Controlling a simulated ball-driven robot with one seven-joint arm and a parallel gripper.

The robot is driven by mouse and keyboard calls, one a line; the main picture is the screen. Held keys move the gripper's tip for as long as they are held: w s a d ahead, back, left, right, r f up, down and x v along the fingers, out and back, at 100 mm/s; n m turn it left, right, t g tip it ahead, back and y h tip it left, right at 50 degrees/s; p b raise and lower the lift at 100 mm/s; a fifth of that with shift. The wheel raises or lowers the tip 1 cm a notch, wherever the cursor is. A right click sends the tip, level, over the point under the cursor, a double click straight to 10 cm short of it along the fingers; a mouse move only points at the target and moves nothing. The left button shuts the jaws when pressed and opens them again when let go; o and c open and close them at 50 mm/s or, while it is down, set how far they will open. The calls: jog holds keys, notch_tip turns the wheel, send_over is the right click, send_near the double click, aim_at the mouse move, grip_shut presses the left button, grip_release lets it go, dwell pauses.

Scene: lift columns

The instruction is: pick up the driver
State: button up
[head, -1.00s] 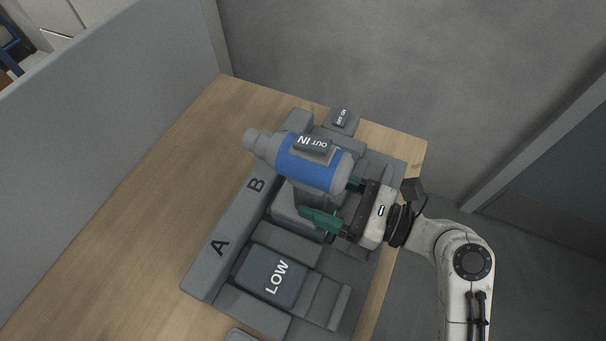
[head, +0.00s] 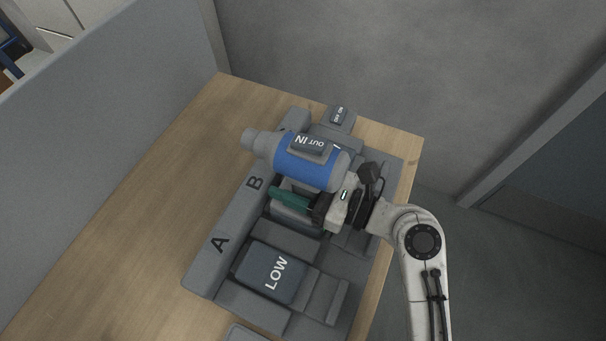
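The driver (head: 311,167) is a thick grey tool with a blue band and a narrower nose at the left. It lies across a grey fixture (head: 224,256). My gripper (head: 289,198) has come in from the right, low against the driver's near side. One green finger shows just below the blue band. The other finger is hidden, apparently behind or under the driver. I cannot tell whether the fingers touch it or how wide they are apart.
The fixture carries letters A and B and a block marked LOW (head: 270,273). A small switch block (head: 340,115) stands at its far end. The wooden table (head: 130,200) is clear on the left. A grey partition (head: 90,130) stands beyond it.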

grip_shut()
jog(key=shift+r, duration=0.15)
